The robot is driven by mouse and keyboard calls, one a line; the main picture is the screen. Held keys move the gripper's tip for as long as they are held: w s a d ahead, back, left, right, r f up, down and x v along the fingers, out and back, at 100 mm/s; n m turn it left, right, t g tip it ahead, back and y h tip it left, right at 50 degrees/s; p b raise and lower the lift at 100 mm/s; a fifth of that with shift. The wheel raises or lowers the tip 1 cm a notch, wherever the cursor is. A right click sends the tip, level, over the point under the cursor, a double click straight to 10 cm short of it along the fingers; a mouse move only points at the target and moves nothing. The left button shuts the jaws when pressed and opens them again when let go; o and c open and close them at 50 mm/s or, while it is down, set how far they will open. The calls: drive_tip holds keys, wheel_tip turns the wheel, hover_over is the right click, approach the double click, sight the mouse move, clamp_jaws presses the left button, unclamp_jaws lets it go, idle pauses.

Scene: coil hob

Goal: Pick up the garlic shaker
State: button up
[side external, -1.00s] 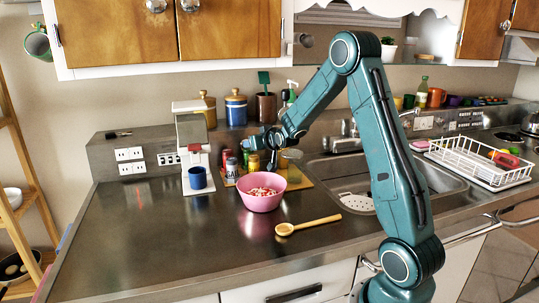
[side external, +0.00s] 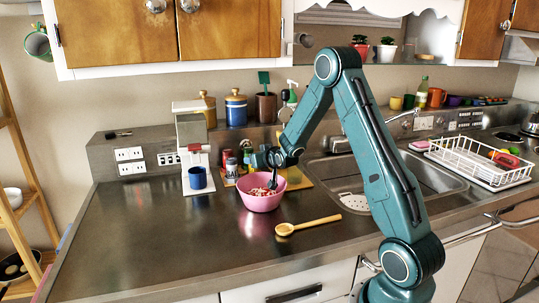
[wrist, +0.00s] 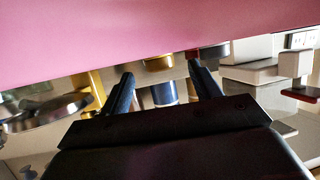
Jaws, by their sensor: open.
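A cluster of small spice shakers (side external: 231,168) stands at the back of the counter, behind the pink bowl (side external: 263,202) and right of the coffee maker. The shakers' labels are too small to read, so I cannot tell which is garlic. My gripper (side external: 273,180) is open and points down at the bowl's back rim, partly covering the shakers. In the wrist view my gripper (wrist: 163,83) has its fingers apart. A blue-banded shaker (wrist: 164,94) shows beyond, between them, not held. The pink bowl (wrist: 130,35) fills the top of that view.
A white coffee maker (side external: 193,140) with a blue mug (side external: 197,178) stands left of the shakers. A wooden spoon (side external: 308,225) lies in front of the bowl. The sink (side external: 430,175) is at right. The front left counter is clear.

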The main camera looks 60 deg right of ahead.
drive_tip(key=shift+f, duration=0.45)
drive_tip(key=shift+w+d+f, duration=0.1)
drive_tip(key=shift+w+f, duration=0.05)
drive_tip(key=shift+f, duration=0.1)
drive_tip(key=shift+x, duration=2.3)
drive_tip(key=shift+r, duration=0.1)
drive_tip(key=c, duration=1.1)
drive_tip(key=shift+r, duration=0.15)
wheel_tip(320, 180, up, 20)
